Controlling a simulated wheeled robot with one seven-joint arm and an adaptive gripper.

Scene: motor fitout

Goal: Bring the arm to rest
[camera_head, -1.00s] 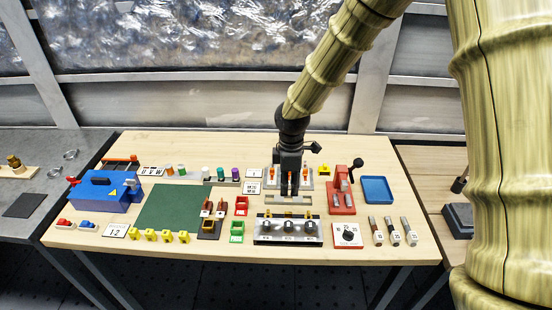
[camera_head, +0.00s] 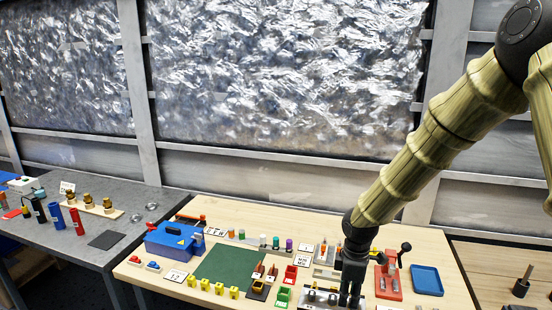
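My gripper (camera_head: 351,290) is at the end of my bamboo-patterned arm, pointing down over the right half of the wooden table (camera_head: 235,207). Its dark fingers are in front of the metal fixture block (camera_head: 318,297) near the front edge. The fingers are small and dark, and I cannot tell whether they are open or shut, or whether anything is between them. The gripper hides part of the fixture and the rack behind it. The lower ends of the fingers are close to the bottom of the picture.
A red lever press (camera_head: 388,283) and a blue tray (camera_head: 427,280) stand to the gripper's right. A green mat (camera_head: 228,268), a blue toolbox (camera_head: 174,241), yellow clips (camera_head: 219,289) and red and green bins lie left. A grey bench (camera_head: 60,262) is further left.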

